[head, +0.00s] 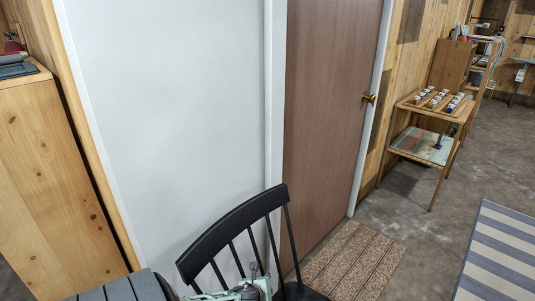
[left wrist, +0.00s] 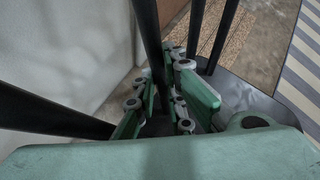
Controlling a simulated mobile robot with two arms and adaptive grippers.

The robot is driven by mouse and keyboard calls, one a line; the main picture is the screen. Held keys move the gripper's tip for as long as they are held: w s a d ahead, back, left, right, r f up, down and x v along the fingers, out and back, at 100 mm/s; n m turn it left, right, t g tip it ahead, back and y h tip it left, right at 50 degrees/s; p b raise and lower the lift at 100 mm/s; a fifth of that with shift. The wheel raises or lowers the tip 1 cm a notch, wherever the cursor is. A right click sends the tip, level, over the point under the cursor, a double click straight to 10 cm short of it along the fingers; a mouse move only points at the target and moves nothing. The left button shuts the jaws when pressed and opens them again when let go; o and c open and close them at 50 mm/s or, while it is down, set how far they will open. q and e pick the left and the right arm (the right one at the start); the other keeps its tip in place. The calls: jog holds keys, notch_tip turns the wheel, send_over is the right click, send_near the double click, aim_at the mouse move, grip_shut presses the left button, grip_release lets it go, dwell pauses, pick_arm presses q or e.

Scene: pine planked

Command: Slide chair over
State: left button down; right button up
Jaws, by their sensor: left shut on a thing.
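A black chair (head: 237,228) with a curved top rail and thin spindles stands at the bottom middle of the head view, by the white wall panel and the brown door. Its lower part is cut off by the frame. My left gripper (head: 255,289) is at the bottom edge, low on the chair back. In the left wrist view, the green fingers of my left gripper (left wrist: 166,103) are shut around one dark chair spindle (left wrist: 150,40), just above the dark seat (left wrist: 262,104). My right gripper is not in view.
A brown door (head: 328,110) with a brass knob is behind the chair, with a brown doormat (head: 350,262) before it. A striped rug (head: 503,250) lies at right. A small wooden shelf table (head: 425,148) stands against the far wall. A pine cabinet (head: 55,190) is at left.

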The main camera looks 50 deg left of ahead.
pick_arm(q)
jog(key=shift+s+a, duration=0.1)
jog(key=shift+a, duration=0.6)
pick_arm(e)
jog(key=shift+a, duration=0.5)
pick_arm(q)
jog(key=c, duration=1.7)
grip_release()
jog(key=shift+d, duration=0.1)
jog(key=shift+c, duration=0.2)
jog(key=v, duration=1.2)
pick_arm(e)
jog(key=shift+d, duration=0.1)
pick_arm(q)
jog(key=shift+d, duration=0.15)
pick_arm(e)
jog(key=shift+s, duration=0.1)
